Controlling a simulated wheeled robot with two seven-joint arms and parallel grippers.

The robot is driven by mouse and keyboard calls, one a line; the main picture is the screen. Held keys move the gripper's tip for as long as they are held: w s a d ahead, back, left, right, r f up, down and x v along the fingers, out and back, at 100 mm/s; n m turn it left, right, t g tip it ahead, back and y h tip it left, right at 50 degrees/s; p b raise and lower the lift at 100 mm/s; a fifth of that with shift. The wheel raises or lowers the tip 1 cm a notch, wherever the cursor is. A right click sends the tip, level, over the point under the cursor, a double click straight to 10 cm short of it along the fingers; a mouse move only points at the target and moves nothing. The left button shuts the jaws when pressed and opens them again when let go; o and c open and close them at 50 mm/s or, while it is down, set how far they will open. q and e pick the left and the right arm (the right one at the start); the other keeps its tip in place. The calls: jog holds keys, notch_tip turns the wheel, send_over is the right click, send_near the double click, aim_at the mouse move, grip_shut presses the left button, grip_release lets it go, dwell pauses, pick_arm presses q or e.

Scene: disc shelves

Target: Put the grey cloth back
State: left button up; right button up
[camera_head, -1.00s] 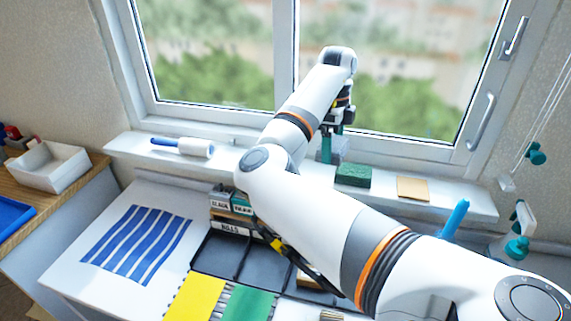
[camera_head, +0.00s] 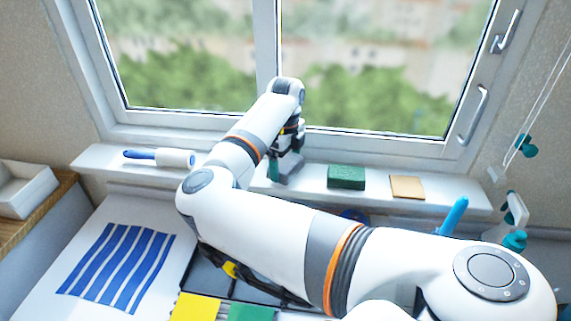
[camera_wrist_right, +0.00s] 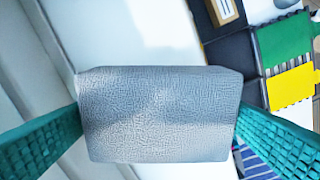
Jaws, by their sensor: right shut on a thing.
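The grey cloth (camera_wrist_right: 160,115) is a folded, textured block in the right wrist view. It sits between the two teal fingers of my right gripper (camera_wrist_right: 160,125), which is shut on it from both sides. In the head view the right gripper (camera_head: 285,172) is low over the windowsill, left of the green sponge, with the grey cloth (camera_head: 291,169) partly hidden by the fingers. I cannot tell whether the cloth touches the sill. My left gripper is not in view.
The windowsill (camera_head: 225,182) holds a lint roller (camera_head: 175,158), the green sponge (camera_head: 346,176) and a tan sponge (camera_head: 407,187). Sill between roller and gripper looks largely clear, partly hidden by my arm. A striped blue cloth (camera_head: 118,265) and yellow and green cloths lie below.

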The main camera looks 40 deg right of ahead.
aim_at(286, 162)
jog(key=shift+f, duration=0.7)
jog(key=o, duration=0.7)
jog(key=shift+c, duration=0.2)
jog(key=shift+o, duration=0.2)
pick_arm(q)
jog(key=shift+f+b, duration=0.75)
jog(key=shift+b, duration=0.1)
pick_arm(e)
notch_tip(286, 162, up, 12)
